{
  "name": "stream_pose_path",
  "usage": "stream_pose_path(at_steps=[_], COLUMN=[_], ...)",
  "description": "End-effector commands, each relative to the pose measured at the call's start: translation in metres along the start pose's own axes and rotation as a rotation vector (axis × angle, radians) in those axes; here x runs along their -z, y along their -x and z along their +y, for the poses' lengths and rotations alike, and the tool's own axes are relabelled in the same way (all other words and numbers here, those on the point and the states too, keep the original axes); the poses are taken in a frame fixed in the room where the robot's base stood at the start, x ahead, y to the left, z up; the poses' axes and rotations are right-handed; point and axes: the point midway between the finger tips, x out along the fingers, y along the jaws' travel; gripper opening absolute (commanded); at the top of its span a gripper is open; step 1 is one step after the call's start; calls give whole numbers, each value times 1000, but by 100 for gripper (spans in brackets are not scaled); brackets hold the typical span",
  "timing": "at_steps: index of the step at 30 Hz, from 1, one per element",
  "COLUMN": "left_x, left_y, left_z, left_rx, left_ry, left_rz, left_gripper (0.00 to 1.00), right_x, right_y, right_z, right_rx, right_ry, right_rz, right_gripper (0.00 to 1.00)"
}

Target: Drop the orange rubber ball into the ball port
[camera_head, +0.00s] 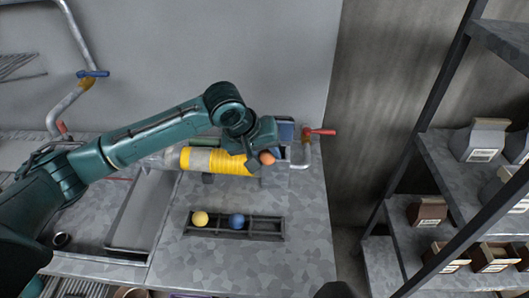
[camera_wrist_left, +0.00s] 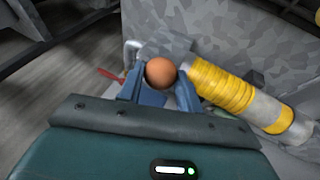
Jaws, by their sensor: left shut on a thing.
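The orange rubber ball (camera_head: 267,158) is held between the fingertips of my left gripper (camera_head: 259,160), above the right end of a yellow-wrapped cylinder (camera_head: 215,161). In the left wrist view, the ball (camera_wrist_left: 160,72) sits between the two blue fingers of the gripper (camera_wrist_left: 160,84), which are shut on it. The yellow-wrapped cylinder (camera_wrist_left: 225,88) lies just right of the fingers there. I cannot make out the ball port for certain; my gripper hides part of the fittings around the cylinder's right end.
A dark rack (camera_head: 262,228) on the grey worktop (camera_head: 250,263) holds a yellow ball (camera_head: 200,218) and a blue ball (camera_head: 236,221). A pipe with a red-handled valve (camera_head: 322,132) stands right of my gripper. Shelves with boxes (camera_head: 428,212) are at the right. The front worktop is clear.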

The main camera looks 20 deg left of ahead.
Motion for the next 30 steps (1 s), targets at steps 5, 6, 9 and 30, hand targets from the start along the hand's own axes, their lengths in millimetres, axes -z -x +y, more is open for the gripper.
stream_pose_path(at_steps=[5, 6, 9, 30], left_x=[11, 15, 22, 54], left_y=[-8, -10, -20, -38], left_z=[3, 4, 4, 14], left_rx=[-1, -1, -1, -1], left_ry=[2, 1, 1, -1], left_rz=[1, 1, 3, 0], left_gripper=[13, 13, 13, 13], right_x=[-1, -2, -9, -5], right_y=[-1, -1, -8, -12], right_z=[0, 0, 0, -10], right_rx=[1, 1, 1, 31], right_ry=[-1, -1, -3, 4], right_rz=[0, 0, 4, 66], right_gripper=[36, 36, 36, 36])
